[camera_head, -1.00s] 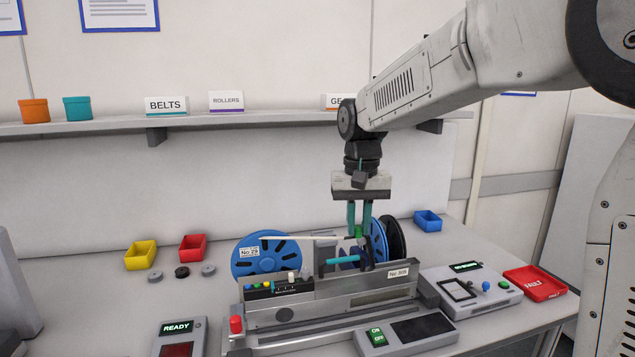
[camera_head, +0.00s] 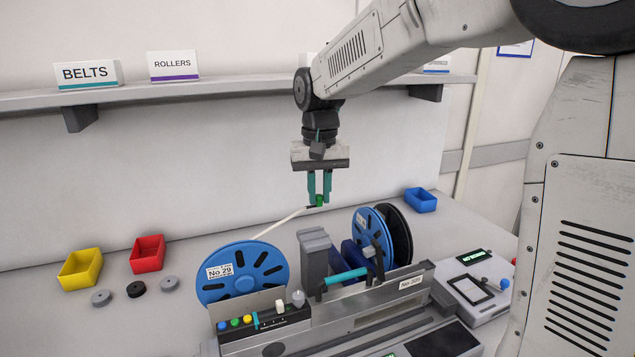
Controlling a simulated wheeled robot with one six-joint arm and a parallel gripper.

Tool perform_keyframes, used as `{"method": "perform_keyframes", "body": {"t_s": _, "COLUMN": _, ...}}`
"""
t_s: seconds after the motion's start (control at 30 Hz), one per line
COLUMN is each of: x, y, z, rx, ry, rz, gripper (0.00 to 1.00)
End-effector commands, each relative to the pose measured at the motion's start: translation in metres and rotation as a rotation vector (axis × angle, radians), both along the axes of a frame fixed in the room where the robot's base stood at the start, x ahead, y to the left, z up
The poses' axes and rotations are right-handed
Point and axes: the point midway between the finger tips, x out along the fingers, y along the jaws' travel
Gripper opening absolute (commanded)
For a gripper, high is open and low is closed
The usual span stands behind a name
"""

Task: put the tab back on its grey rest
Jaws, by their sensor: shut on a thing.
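The green tab (camera_head: 320,201) is between the teal fingertips of my gripper (camera_head: 319,198), which is shut on it. A pale tape (camera_head: 280,222) runs from the tab down left to the blue reel (camera_head: 242,274) labelled No 29. The tab hangs in the air above the feeder trolley (camera_head: 345,318). A grey upright block (camera_head: 314,243) stands below my gripper, apart from the tab; I cannot tell whether it is the grey rest.
A teal handle (camera_head: 345,276) crosses the trolley's top. Another blue reel (camera_head: 369,236) and a black reel (camera_head: 396,235) stand right of the block. Yellow (camera_head: 80,268) and red (camera_head: 147,253) bins sit at left. A shelf (camera_head: 210,90) runs behind.

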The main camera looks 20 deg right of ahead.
Motion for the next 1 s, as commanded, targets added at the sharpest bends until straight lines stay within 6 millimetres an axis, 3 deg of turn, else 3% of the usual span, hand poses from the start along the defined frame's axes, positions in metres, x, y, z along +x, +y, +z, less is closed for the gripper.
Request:
{"method": "perform_keyframes", "body": {"t_s": 0.5, "x": 0.000, "y": -0.002, "z": -0.048, "rx": 0.000, "ry": 0.002, "rz": -0.002, "gripper": 0.00}}
{"method": "perform_keyframes", "body": {"t_s": 1.0, "x": 0.000, "y": -0.001, "z": -0.057, "rx": 0.000, "ry": 0.001, "rz": -0.002, "gripper": 0.00}}
